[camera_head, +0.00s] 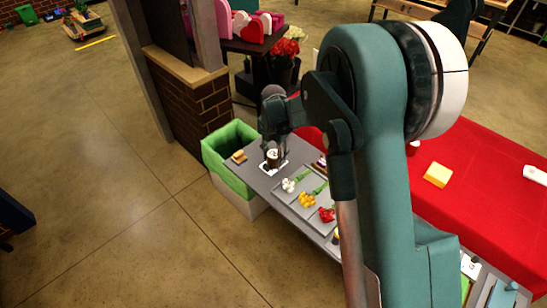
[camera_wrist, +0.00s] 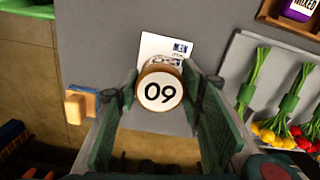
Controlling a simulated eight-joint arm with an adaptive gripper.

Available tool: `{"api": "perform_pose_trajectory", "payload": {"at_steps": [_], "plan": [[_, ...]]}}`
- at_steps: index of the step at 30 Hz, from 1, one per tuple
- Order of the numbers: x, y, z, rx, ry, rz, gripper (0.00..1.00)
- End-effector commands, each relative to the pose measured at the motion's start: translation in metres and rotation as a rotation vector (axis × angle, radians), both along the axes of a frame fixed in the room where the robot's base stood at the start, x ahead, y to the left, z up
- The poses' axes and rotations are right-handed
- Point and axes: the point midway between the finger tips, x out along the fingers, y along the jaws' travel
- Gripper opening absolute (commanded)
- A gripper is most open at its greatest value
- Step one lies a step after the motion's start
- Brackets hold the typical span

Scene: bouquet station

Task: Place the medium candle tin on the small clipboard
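The candle tin (camera_wrist: 160,91) has a pale lid marked "09" and a brown rim. It is upright between the fingertips of my gripper (camera_wrist: 161,84), which close against its two sides. In the head view the tin (camera_head: 273,156) and my gripper (camera_head: 274,147) are over the far end of the grey table. The small clipboard (camera_wrist: 153,43) is a white sheet with a blue mark. The tin covers its near part in the wrist view. I cannot tell whether the tin touches the clipboard or is just above it.
A wooden block with a blue part (camera_wrist: 80,105) lies left of the tin near the table edge. A grey tray (camera_wrist: 232,75) with flower bunches is to the right. A wooden box (camera_wrist: 285,22) holds a purple item. A green-lined bin (camera_head: 228,155) stands beyond the table's end.

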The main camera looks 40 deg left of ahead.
Motion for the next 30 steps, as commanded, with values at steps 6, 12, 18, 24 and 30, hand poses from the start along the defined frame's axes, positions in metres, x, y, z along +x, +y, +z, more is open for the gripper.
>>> {"api": "perform_pose_trajectory", "payload": {"at_steps": [6, 12, 18, 24, 30], "plan": [[0.000, 0.000, 0.001, 0.000, 0.000, 0.000, 0.50], [0.000, 0.000, 0.001, 0.000, 0.000, 0.000, 0.50], [0.000, 0.000, 0.006, 0.000, 0.000, 0.000, 0.50], [0.000, 0.000, 0.026, 0.000, 0.000, 0.000, 0.50], [0.000, 0.000, 0.057, 0.000, 0.000, 0.000, 0.50]]}}
